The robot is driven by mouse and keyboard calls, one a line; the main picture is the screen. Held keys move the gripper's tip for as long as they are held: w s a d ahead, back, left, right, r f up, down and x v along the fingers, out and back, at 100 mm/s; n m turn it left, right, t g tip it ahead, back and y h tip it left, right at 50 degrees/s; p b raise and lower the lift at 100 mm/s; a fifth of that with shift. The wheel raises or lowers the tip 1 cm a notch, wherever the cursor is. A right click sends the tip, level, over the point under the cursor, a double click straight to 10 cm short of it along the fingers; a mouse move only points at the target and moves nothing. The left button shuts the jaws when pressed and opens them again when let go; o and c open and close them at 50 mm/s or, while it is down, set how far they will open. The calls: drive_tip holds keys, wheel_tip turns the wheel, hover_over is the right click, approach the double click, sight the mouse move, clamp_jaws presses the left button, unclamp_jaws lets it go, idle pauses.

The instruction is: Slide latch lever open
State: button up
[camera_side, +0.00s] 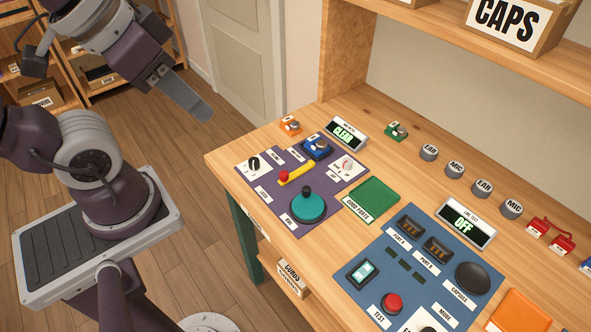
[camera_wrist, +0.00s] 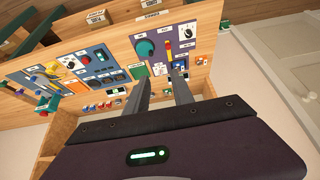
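A yellow lever with a red end knob (camera_side: 297,172) lies on the purple panel (camera_side: 270,203) and looks like the latch lever; its label is too small to read. It also shows in the wrist view as a yellow and red bar (camera_wrist: 168,55), beyond the fingertips. My gripper (camera_side: 200,110) is in the air at the upper left in the side view, off the table's edge and well apart from the lever. In the wrist view my gripper (camera_wrist: 162,76) has its two fingers spread with nothing between them.
A teal dial (camera_side: 308,205) stands close beside the lever. A black knob (camera_side: 254,163) and a blue switch (camera_side: 317,147) share the panel. A display reading CLEAR (camera_side: 346,133) is behind. A green tray (camera_side: 373,197) and a blue test panel (camera_side: 420,270) lie to the right.

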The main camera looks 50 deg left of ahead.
drive_tip(key=w, duration=0.2)
drive_tip(key=w+r+g, duration=0.1)
drive_tip(key=w, duration=0.2)
drive_tip(key=w+r+g, duration=0.1)
drive_tip(key=w, duration=0.1)
drive_tip(key=shift+w+a+n, duration=0.15)
drive_tip(key=shift+a+n, duration=0.15)
drive_tip(key=shift+n, duration=0.1)
clamp_jaws()
drive_tip(key=w+a+f+n+g, duration=0.1)
drive_tip(key=w+f+g, duration=0.1)
drive_tip(key=w, duration=0.4)
drive_tip(key=w+a+f+g, duration=0.1)
drive_tip(key=w+f, duration=0.1)
drive_tip(key=w, duration=0.3)
drive_tip(key=w+a+f+g, duration=0.1)
drive_tip(key=w+f+g, duration=0.1)
drive_tip(key=w+f, duration=0.3)
drive_tip(key=w+a+f+n+g+h, duration=0.1)
drive_tip(key=w+f, duration=0.4)
drive_tip(key=f, duration=0.7)
drive_tip(key=shift+a+g, duration=0.7)
drive_tip(key=shift+g, duration=0.2)
drive_tip(key=shift+f, duration=0.1)
